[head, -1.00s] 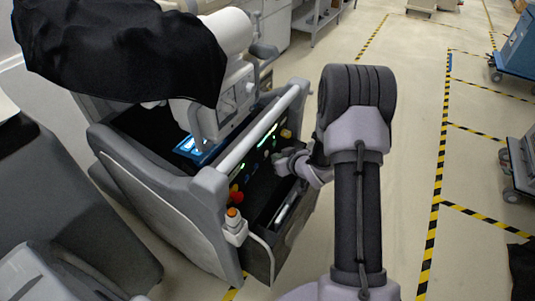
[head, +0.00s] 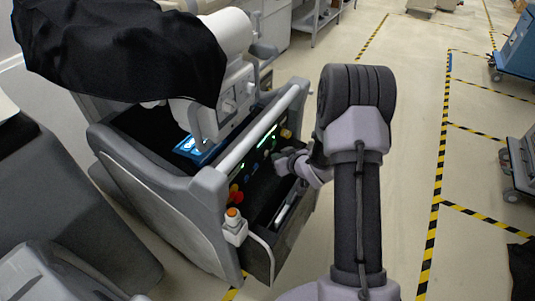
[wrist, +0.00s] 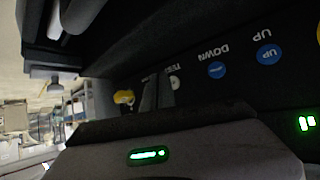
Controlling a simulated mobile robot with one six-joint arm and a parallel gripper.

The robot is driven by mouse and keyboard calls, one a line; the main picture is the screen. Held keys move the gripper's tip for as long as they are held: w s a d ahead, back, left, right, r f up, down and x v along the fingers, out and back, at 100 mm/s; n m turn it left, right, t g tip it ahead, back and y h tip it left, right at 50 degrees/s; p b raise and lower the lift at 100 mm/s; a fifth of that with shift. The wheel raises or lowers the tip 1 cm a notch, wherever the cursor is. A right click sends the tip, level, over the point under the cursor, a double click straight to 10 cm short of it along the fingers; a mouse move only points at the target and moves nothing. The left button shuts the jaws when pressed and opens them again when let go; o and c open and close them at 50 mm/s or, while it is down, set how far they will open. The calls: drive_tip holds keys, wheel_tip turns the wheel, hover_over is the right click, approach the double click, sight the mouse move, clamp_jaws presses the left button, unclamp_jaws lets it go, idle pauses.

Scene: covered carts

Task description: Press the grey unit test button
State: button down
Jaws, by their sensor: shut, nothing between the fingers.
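The cart's dark control panel (wrist: 220,90) shows upside down in the wrist view, with TEST, DOWN and UP labels. The grey test button (wrist: 175,82) sits under the TEST label, a small pale disc partly covered by my fingers. My gripper (wrist: 157,93) is shut and empty, its grey fingertips right beside the button in the picture. I cannot tell whether they touch it. In the head view my gripper (head: 283,163) is at the cart's panel side; the test button cannot be made out there.
Blue DOWN (wrist: 217,69) and UP (wrist: 267,54) buttons lie right of the test button. A yellow knob (wrist: 124,97) is left of my fingers. A handle bar (head: 262,130) runs above the panel. An orange-topped switch (head: 233,224) is on the near corner.

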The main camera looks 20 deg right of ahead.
drive_tip(key=shift+w+a, duration=0.25)
drive_tip(key=shift+w, duration=0.05)
drive_tip(key=shift+w+a+b, duration=0.25)
drive_tip(key=shift+w+b, duration=0.1)
idle(0.8)
drive_tip(key=shift+s, duration=0.1)
drive_tip(key=shift+s+d, duration=0.5)
drive_tip(key=shift+s, duration=0.1)
drive_tip(key=s+d, duration=0.1)
drive_tip(key=s, duration=0.1)
drive_tip(key=s+d, duration=0.2)
idle(0.4)
idle(0.5)
